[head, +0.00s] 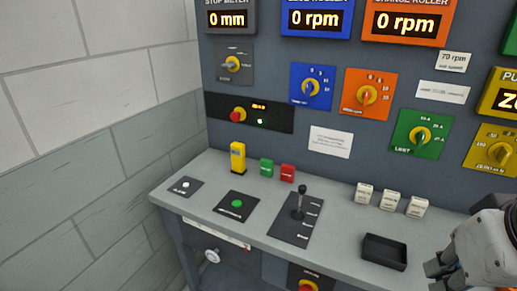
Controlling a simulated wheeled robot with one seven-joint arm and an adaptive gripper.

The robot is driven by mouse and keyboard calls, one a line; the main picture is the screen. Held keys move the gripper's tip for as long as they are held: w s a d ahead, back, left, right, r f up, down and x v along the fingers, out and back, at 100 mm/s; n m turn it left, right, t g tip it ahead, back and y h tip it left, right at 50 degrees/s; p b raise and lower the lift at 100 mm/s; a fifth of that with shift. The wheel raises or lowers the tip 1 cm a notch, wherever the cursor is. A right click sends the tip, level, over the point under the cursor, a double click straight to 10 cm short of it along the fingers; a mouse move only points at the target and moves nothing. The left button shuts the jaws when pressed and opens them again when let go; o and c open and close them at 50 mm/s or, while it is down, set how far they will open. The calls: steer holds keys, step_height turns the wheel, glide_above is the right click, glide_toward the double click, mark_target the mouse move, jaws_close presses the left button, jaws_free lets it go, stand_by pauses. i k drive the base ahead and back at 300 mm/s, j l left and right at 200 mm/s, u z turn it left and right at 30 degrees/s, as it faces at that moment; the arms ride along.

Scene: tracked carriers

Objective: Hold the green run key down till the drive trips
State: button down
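A round green key (237,204) sits on a dark plate (226,213) on the grey bench top, left of centre in the head view. The plate's label is too small to read surely. Nothing touches the key. My gripper (438,269) is at the lower right edge, far to the right of the key and beyond the black tray. Its dark fingers show only in part, so I cannot tell if it is open. The displays at the top read 0 mm (227,19), 0 rpm on blue (314,18) and 0 rpm on orange (406,23).
A lever (301,201) stands upright on a dark plate between key and gripper. Knobs line the panel.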

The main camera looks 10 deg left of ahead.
mark_target(236, 204)
steer(key=i+j, duration=0.1)
steer(key=j, duration=0.4)
steer(key=i+j, duration=0.1)
steer(key=j, duration=0.35)
steer(key=i+j, duration=0.1)
steer(key=j, duration=0.4)
steer(key=i+j, duration=0.1)
steer(key=j, duration=0.4)
steer(key=i+j, duration=0.1)
steer(key=j, duration=0.4)
steer(key=i+j+z, duration=0.1)
steer(key=j, duration=0.35)
